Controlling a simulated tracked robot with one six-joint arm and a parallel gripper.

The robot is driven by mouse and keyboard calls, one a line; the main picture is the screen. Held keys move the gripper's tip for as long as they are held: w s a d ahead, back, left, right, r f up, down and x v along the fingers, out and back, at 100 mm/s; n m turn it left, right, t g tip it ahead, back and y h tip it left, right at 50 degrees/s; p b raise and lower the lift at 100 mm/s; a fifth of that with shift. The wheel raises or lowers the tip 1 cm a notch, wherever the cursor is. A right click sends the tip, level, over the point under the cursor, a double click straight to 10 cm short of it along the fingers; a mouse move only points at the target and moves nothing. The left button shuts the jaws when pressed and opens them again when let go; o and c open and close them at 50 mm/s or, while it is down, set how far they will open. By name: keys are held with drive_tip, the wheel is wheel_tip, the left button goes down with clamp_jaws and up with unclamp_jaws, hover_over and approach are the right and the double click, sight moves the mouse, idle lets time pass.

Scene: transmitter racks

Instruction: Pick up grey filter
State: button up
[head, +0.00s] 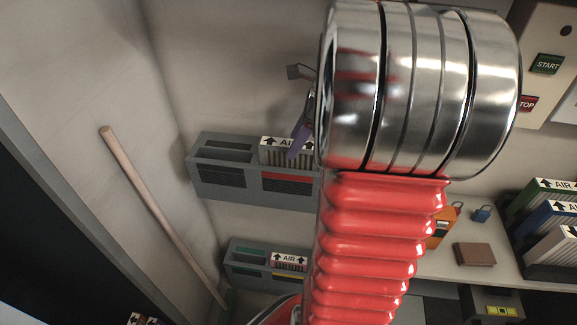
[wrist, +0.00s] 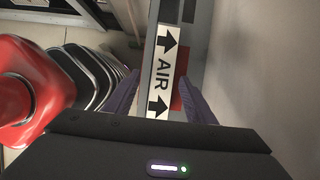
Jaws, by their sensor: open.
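A grey filter (head: 287,156) with a white AIR label and arrows stands in a slot of the upper grey rack (head: 222,178), in the head view. In the wrist view the filter's label (wrist: 162,72) lies between the two purple fingers of my gripper (wrist: 158,78). The fingers are open, one on each side of the filter; I cannot tell whether they touch it. In the head view one purple finger of my gripper (head: 302,137) shows at the filter's right end.
A lower rack (head: 240,262) holds another AIR filter (head: 289,261). Green, blue and pale filters stand in a rack (head: 515,232) at the right. A brown box (head: 474,254) and a padlock (head: 482,213) sit on the shelf. A wooden pole (head: 160,210) leans at the left wall.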

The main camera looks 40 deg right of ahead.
sight(290, 165)
drive_tip(key=x, duration=0.4)
drive_tip(key=shift+w+f, duration=0.15)
drive_tip(key=shift+w, duration=0.05)
drive_tip(key=shift+d+f, duration=0.1)
drive_tip(key=shift+f, duration=0.1)
idle(0.9)
clamp_jaws()
idle(0.6)
